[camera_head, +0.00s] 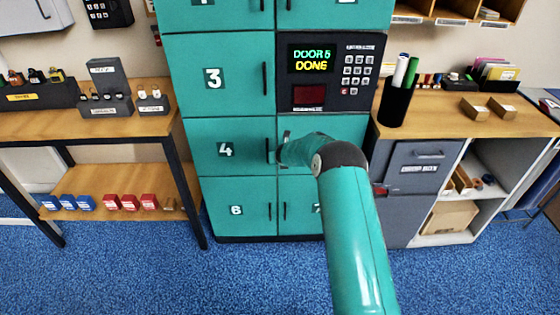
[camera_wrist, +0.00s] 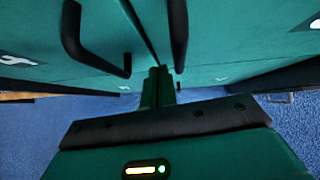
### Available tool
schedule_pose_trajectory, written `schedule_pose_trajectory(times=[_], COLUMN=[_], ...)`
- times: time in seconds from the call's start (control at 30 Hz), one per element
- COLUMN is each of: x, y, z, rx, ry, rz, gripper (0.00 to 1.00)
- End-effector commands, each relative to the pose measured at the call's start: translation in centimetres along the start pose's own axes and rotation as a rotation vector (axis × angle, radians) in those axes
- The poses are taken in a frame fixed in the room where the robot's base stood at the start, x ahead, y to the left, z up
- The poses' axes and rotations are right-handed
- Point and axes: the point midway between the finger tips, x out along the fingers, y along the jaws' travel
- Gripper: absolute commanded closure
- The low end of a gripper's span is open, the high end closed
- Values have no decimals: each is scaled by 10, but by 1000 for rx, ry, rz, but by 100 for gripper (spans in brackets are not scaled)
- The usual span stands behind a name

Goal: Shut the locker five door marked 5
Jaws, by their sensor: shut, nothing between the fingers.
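The teal locker door 5 (camera_head: 345,127) is in the right column, under the keypad panel, and looks flush with its neighbours. My arm covers most of its face and its number in the head view. My gripper (camera_head: 285,140) is at the door's left edge, beside the seam with door 4 (camera_head: 225,150). In the wrist view my gripper (camera_wrist: 160,72) is shut and empty, its fingertips close below the black handle of door 5 (camera_wrist: 178,35). Whether they touch the door cannot be told.
The panel display (camera_head: 311,59) reads "DOOR 5 DONE". The handle of door 4 (camera_wrist: 85,45) sticks out left of my fingers. A wooden bench (camera_head: 130,122) stands left, a grey cabinet (camera_head: 420,170) right. Blue carpet (camera_head: 240,275) in front is clear.

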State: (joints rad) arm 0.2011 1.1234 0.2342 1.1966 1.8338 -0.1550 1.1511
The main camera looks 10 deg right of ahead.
Motion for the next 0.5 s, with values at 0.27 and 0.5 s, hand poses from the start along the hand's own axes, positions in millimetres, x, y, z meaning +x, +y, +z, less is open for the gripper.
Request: schedule_pose_trajectory(times=[0.27, 0.5], x=[-23, -56], y=[1, 6], z=[3, 4], rx=[-5, -8], ry=[1, 0], rz=[2, 4], gripper=[100, 100])
